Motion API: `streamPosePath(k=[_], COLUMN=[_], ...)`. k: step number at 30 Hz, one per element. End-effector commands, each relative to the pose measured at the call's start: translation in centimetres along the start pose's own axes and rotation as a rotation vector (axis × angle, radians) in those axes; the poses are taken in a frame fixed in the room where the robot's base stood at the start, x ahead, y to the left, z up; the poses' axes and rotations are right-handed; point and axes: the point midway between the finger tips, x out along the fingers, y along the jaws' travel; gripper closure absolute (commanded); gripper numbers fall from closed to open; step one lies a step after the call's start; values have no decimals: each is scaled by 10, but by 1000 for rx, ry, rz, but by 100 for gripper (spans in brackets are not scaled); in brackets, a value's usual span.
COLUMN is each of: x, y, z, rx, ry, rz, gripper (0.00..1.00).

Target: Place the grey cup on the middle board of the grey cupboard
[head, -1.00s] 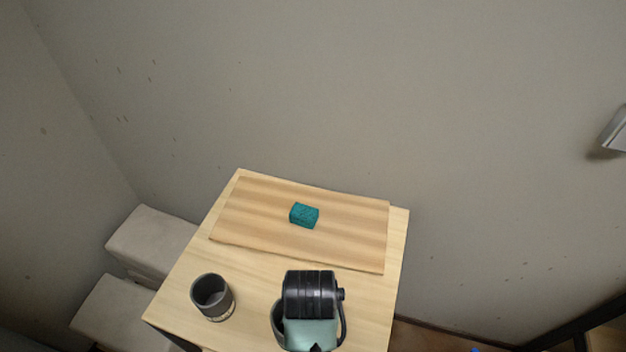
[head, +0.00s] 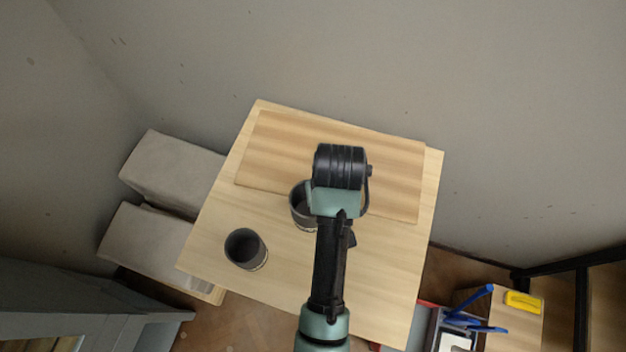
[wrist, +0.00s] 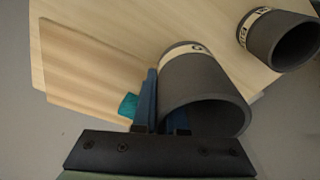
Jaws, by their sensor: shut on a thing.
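Two dark grey cups with pale label bands are in view. My gripper (wrist: 164,98) is shut on the wall of one grey cup (wrist: 205,90), one blue finger outside it and the other inside. In the head view this cup (head: 300,205) shows partly behind my wrist, over the near edge of the wooden board. I cannot tell its height above the table. The other cup (head: 246,249) stands upright at the table's left; it also shows in the wrist view (wrist: 285,40). A grey cabinet-like piece (head: 90,300), perhaps the cupboard, is cut off at lower left; its boards are not clearly visible.
A teal block (wrist: 128,104) is on the wooden board (head: 270,150), hidden by my arm in the head view. The pale table (head: 260,285) is bare in front. Pale blocks (head: 170,175) stand left. A stand with blue tools and a yellow item (head: 523,301) is at lower right.

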Motion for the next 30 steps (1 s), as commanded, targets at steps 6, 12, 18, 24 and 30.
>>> streamPosePath(k=[6,12,18,24,30], x=[39,58,86,92,94], y=[0,0,0,0,0], z=[6,8,12,12,12], rx=[-2,-1,-1,-1,-1], ry=[-6,-3,-4,-1,-1], rz=[-2,-1,-1,-1,-1], gripper=[100,100,100,100,100])
